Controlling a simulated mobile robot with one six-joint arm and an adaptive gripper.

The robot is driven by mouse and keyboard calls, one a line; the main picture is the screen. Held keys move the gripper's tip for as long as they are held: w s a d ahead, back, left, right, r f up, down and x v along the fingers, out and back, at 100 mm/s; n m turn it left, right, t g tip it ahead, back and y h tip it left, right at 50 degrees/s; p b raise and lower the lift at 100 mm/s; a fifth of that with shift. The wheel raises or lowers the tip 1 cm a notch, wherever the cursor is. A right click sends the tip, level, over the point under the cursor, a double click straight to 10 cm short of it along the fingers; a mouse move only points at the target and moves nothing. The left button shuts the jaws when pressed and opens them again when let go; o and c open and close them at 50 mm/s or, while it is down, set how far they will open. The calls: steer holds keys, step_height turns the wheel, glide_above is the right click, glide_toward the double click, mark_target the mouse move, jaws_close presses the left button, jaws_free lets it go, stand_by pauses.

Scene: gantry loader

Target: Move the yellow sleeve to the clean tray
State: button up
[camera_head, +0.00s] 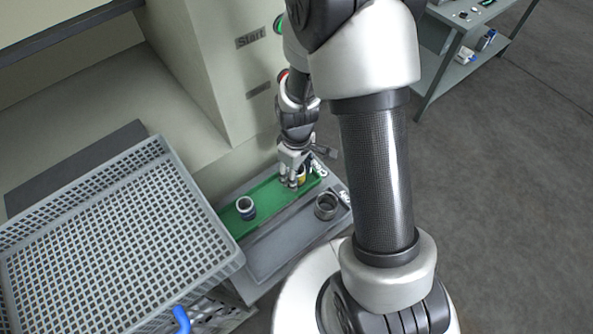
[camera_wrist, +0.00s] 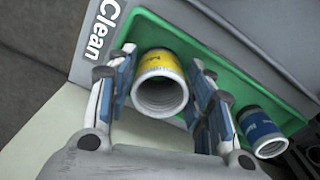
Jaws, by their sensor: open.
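The yellow sleeve (camera_wrist: 158,66) stands in the green tray (camera_wrist: 222,76) at the end by the "Clean" label, its open mouth towards the wrist camera. My gripper (camera_wrist: 160,72) is open, with its blue-padded fingers on either side of the sleeve. In the wrist view the left fingers look close to the sleeve; I cannot tell whether they touch. In the head view my gripper (camera_head: 292,181) is low over the far end of the green tray (camera_head: 266,203), and the yellow sleeve (camera_head: 302,173) shows only partly behind the fingers.
A blue-banded sleeve (camera_head: 246,208) stands in the same green tray; it also shows in the wrist view (camera_wrist: 262,132). A dark grey tray (camera_head: 275,247) beside it holds a metal ring-like sleeve (camera_head: 326,206). A large grey mesh crate (camera_head: 200,195) stands at left, the machine wall (camera_head: 205,60) behind.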

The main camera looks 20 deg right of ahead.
steer(key=s+r+m+t+p, duration=0.1)
steer(key=s+r+p, duration=0.1)
steer(key=r, duration=1)
steer(key=s+r+m+t+p, duration=0.1)
steer(key=s+r+m+p, duration=0.15)
steer(key=r, duration=1.05)
steer(key=s+a+r+m+t, duration=0.1)
steer(key=s+r+m+t, duration=0.1)
steer(key=s+r, duration=0.6)
steer(key=s+m, duration=0.1)
steer(key=s, duration=0.2)
steer(key=shift+a+r+t, duration=0.15)
steer(key=shift+r+t, duration=0.05)
steer(key=shift+t, duration=0.1)
steer(key=shift+m, duration=0.25)
steer(key=shift+c, duration=0.5)
